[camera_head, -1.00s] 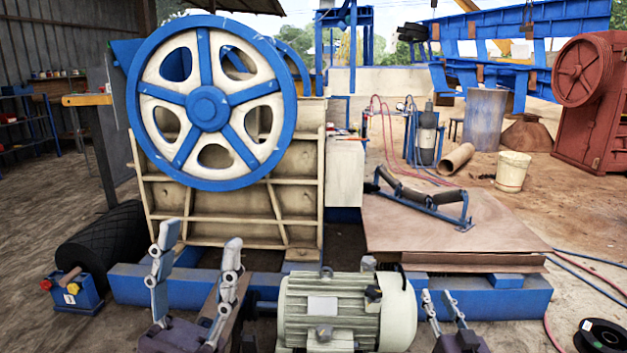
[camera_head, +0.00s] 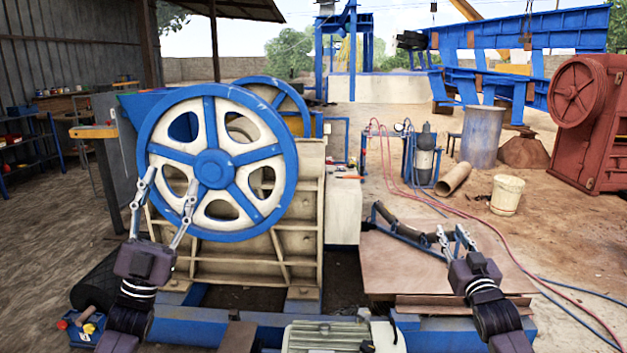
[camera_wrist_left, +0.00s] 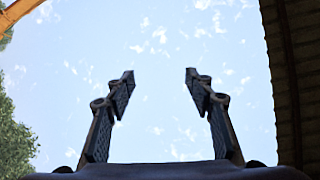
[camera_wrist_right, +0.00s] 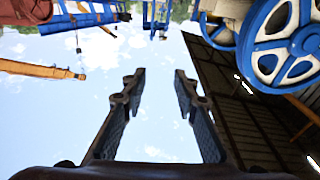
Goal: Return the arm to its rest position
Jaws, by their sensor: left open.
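My left gripper (camera_head: 165,208) is raised in front of the jaw crusher (camera_head: 255,235), its fingers overlapping the blue and white flywheel (camera_head: 213,168) in the head view. It is open and empty; in the left wrist view its fingers (camera_wrist_left: 158,90) stand apart against the sky. My right gripper (camera_head: 456,240) is raised in front of the brown sheets (camera_head: 400,275) at the right. It is open and empty; in the right wrist view its fingers (camera_wrist_right: 160,88) stand apart. Both grippers point upward. I cannot tell their exact distance from the crusher.
A grey motor (camera_head: 340,337) lies low at the front middle, cut by the frame edge. A roller frame (camera_head: 410,230) rests on the sheets behind my right gripper. Red and blue hoses (camera_head: 540,275) run along the ground at the right. A white bucket (camera_head: 507,194) stands farther back.

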